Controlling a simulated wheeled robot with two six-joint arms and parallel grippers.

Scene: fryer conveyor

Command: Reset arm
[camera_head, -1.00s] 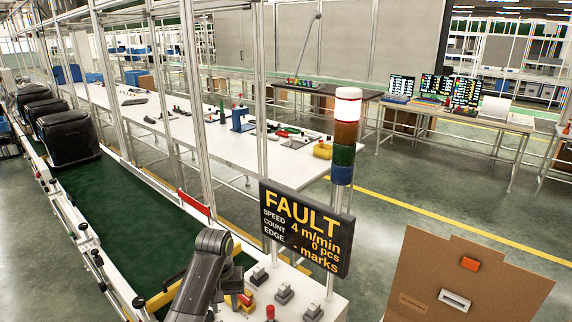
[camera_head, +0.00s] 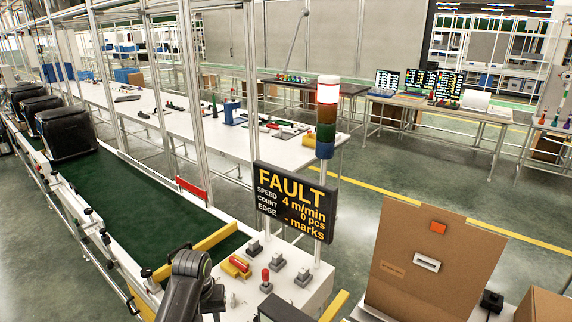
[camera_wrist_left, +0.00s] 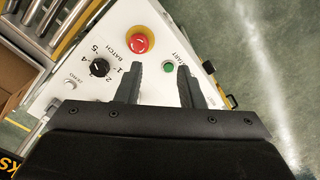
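My left arm comes in at the bottom of the head view, in front of the conveyor's control panel (camera_head: 318,283); its fingertips are hidden there. In the left wrist view my left gripper (camera_wrist_left: 160,72) is open and empty, its two dark fingers apart over the white panel. A red emergency button (camera_wrist_left: 139,43) on a yellow ring lies just beyond the fingers, and a green START button (camera_wrist_left: 168,67) shows between them. A black numbered BATCH knob (camera_wrist_left: 99,67) is left of the fingers. My right gripper is not in view.
The display (camera_head: 294,203) reads FAULT, 4 m/min, 0 pcs. A signal tower (camera_head: 327,116) stands behind it. The green conveyor belt (camera_head: 130,195) carries black fryers (camera_head: 66,133) at the far left. A cardboard box (camera_head: 436,262) stands at the right. Floor beyond it is clear.

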